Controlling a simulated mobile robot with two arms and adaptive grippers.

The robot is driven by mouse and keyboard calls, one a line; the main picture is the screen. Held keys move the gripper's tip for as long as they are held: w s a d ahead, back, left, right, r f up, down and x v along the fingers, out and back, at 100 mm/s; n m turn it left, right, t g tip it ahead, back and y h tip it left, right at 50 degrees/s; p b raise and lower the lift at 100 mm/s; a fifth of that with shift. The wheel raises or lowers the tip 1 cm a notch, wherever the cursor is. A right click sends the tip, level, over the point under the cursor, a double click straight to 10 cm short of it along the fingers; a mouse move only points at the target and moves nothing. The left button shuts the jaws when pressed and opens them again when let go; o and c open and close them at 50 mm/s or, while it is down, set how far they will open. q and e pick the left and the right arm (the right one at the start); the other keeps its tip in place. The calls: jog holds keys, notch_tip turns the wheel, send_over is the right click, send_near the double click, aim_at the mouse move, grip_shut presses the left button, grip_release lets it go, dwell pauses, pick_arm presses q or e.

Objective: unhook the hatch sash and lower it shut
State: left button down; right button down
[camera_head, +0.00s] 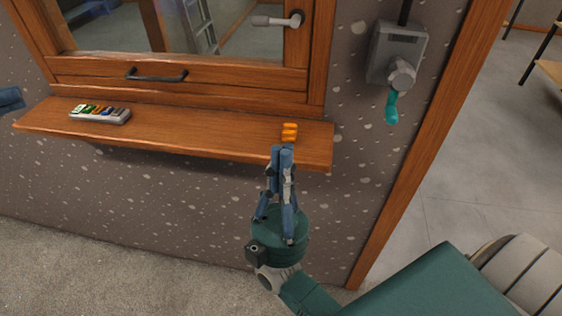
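The hatch sash (215,81) is a wooden frame around a glass pane, at the upper left. Its bottom rail, with a dark pull handle (157,75), sits low, close above the wooden shelf (190,132). I cannot tell if a gap is left under it. A pale metal lever (276,20) lies roughly level on the frame's right side; I cannot tell whether it is the hook. My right gripper (283,150) points up at the shelf's front edge, its fingers together and seemingly empty. Only a blue part of my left gripper (10,100) shows at the left edge.
Small orange pieces (289,132) lie on the shelf just beyond my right fingertips. A grey wall box (397,52) with a teal-handled lever (391,106) hangs at right, beside an open doorway.

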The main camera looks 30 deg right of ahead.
pick_arm(q)
jog(key=shift+s, duration=0.1)
jog(key=c, duration=1.9)
grip_release()
jog(key=shift+a, duration=0.1)
